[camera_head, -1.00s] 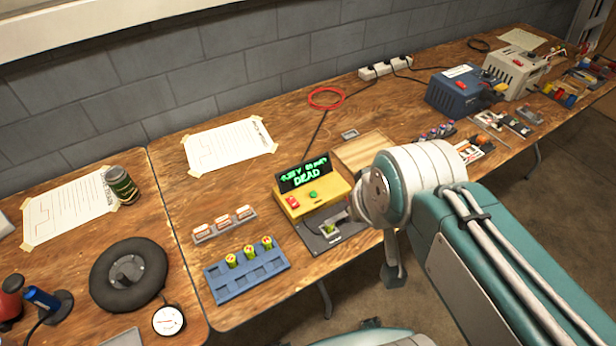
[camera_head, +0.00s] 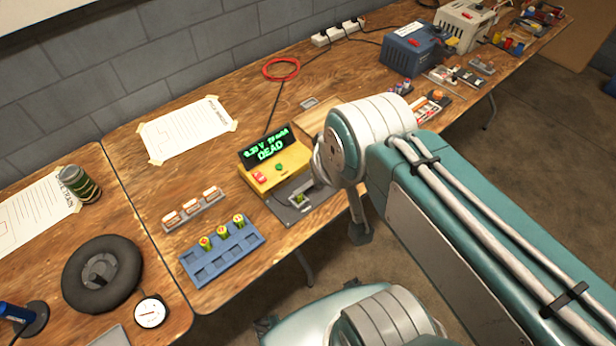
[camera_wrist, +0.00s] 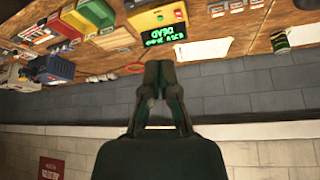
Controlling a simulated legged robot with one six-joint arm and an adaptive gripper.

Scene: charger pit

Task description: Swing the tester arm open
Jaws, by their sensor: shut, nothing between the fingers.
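The yellow tester (camera_head: 273,168) stands on the bench with a red and a green button. Its display (camera_head: 267,147) reads DEAD in green. In front is its dark base plate (camera_head: 294,212) with a small grey fixture (camera_head: 299,196) with some green at it; I cannot clearly tell the tester arm's position. The tester also shows upside down in the wrist view (camera_wrist: 157,18). My gripper (camera_wrist: 158,66) is shut and empty there, its tips overlapping the area just below the display in the picture. In the head view my arm hides the gripper.
A blue rack (camera_head: 220,255) with several green cells and a strip of orange-white items (camera_head: 193,208) lie left of the tester. A wooden board (camera_head: 312,113) is behind my arm. A blue power supply (camera_head: 410,52) stands farther right.

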